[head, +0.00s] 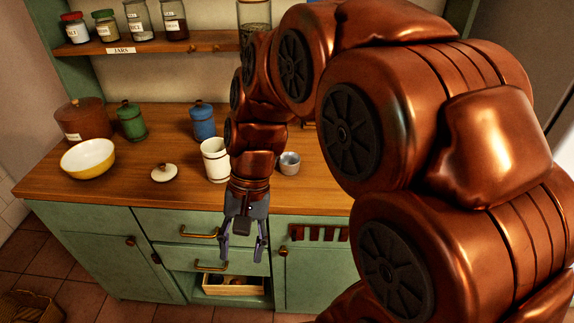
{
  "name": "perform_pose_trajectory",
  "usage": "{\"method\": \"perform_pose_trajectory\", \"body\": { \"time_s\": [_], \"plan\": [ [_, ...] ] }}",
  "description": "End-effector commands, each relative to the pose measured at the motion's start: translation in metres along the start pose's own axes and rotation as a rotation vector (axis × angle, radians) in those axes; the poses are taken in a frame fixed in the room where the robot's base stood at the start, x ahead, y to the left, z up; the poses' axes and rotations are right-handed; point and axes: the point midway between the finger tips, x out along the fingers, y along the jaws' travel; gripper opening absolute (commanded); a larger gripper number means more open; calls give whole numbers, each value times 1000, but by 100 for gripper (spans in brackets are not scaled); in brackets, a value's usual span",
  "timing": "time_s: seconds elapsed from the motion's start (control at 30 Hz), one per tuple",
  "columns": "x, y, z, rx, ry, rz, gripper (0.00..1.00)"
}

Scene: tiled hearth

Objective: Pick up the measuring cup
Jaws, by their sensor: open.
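A small grey cup (290,163), which looks like the measuring cup, stands upright on the wooden counter (330,196), just right of my forearm. No handle can be made out on it. My gripper (243,250) points down in front of the green drawers, lower in the picture than the counter's front edge and left of the cup. Its two fingers are apart with nothing between them. My arm hides part of the counter behind and beside the cup.
A white canister (214,159) stands left of my forearm, with a lid (164,172) lying nearby. A yellow bowl (88,160), brown pot (83,121), green jar (131,121) and blue jar (203,121) stand farther left. Jars line the shelf (205,43) above.

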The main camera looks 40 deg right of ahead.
Motion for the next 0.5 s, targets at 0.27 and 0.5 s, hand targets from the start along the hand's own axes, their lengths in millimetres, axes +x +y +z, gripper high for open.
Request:
{"method": "perform_pose_trajectory", "body": {
  "time_s": [0.27, 0.5],
  "plan": [
    [-16, -25, -82, 375, -99, -230, 50],
    [-40, -22, -162, 668, -196, -435, 50]
  ]
}}
